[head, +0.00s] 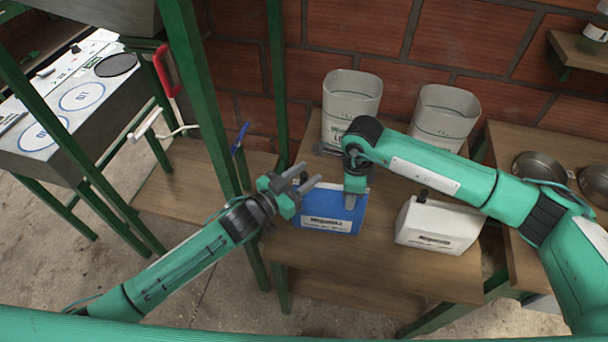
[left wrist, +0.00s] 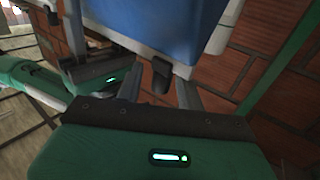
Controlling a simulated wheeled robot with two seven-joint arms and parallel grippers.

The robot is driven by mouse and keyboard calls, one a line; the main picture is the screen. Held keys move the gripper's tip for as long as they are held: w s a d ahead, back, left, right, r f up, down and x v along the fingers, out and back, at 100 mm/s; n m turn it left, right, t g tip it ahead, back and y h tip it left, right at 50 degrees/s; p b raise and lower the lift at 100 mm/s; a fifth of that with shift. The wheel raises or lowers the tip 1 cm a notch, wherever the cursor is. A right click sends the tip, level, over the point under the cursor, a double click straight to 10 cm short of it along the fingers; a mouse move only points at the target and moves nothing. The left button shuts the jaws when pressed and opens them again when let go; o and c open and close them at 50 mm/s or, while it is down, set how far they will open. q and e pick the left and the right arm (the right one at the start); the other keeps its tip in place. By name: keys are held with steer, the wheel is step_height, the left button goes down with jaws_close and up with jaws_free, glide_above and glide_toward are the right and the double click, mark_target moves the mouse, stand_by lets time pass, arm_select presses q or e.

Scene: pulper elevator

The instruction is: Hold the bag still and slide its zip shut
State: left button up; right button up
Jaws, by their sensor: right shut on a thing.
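The blue bag (head: 325,222) with a white label stands on the wooden table below my grippers; its blue side also shows in the left wrist view (left wrist: 190,25). A black zip tab (left wrist: 160,74) hangs from its pale top edge there. My left gripper (head: 311,176) is open at the bag's upper left. In the left wrist view its fingers (left wrist: 159,92) lie on either side of the tab, with a gap around it. My right gripper (head: 350,202) points down and is shut on the bag's right end. The right gripper and arm hide part of the bag's top.
A white bag (head: 432,227) with a dark top piece stands to the right. Two pale bins (head: 350,100) stand behind against the brick wall. Green posts (head: 205,90) rise left of the bag, close to my left arm. The front of the table (head: 380,268) is clear.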

mark_target(323, 185)
arm_select(q)
jaws_close()
steer(key=shift+s+d, duration=0.15)
steer(key=shift+d, duration=1.05)
steer(key=shift+s+d, duration=0.1)
steer(key=shift+d, duration=1.1)
jaws_free()
steer(key=shift+s+a, duration=0.1)
steer(key=v, duration=1.2)
